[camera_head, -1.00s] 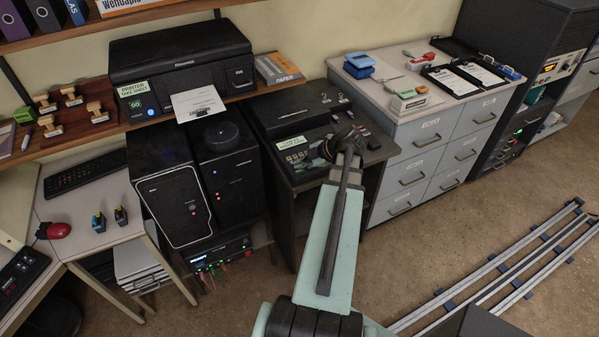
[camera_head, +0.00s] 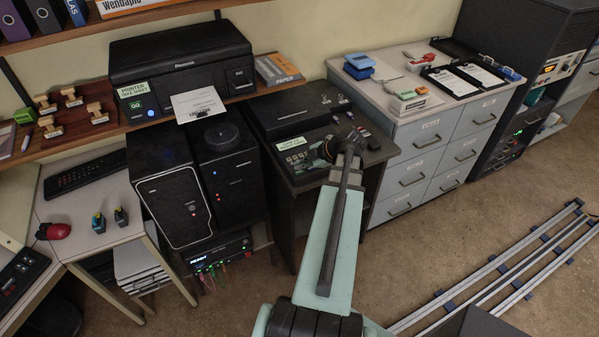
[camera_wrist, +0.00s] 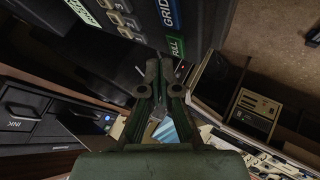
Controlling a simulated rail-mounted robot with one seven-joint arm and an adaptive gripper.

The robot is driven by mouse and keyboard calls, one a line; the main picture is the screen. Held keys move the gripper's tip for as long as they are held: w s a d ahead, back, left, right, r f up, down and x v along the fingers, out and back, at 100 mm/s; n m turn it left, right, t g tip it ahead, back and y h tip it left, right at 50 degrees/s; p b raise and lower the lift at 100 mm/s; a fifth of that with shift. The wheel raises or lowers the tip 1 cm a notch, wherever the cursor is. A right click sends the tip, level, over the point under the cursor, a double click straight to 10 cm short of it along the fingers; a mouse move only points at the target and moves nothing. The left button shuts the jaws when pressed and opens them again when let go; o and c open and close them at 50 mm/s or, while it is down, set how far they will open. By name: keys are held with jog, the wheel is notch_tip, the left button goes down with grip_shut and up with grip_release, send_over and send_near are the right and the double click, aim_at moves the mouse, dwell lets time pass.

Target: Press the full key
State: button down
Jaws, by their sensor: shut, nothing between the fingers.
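The dark console (camera_head: 372,157) stands on a black cabinet, with a pale green label (camera_head: 293,143) and small grey keys near its left edge. In the wrist view a green patch marked FULL (camera_wrist: 176,47) sits beside a blue patch marked GRID (camera_wrist: 168,12). I cannot tell whether the green patch is the key itself or its label. Grey keys (camera_wrist: 119,18) lie to the left of them. My gripper (camera_wrist: 165,66) is shut and empty, its tips close to the FULL patch in the picture; contact cannot be made out. In the head view my gripper (camera_head: 328,150) is over the console, partly hidden by my arm.
A black printer (camera_head: 182,72) and black computer towers (camera_head: 165,185) stand left of the console. A grey drawer cabinet (camera_head: 430,145) with desk items stands to the right.

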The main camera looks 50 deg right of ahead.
aim_at(301, 173)
jog(key=shift+f+b, duration=0.8)
jog(key=shift+b, duration=0.65)
dwell(0.7)
jog(key=shift+r, duration=0.8)
jog(key=shift+r+p, duration=0.5)
jog(key=shift+r, duration=2.05)
jog(key=shift+a+f, duration=0.1)
jog(key=shift+f, duration=0.05)
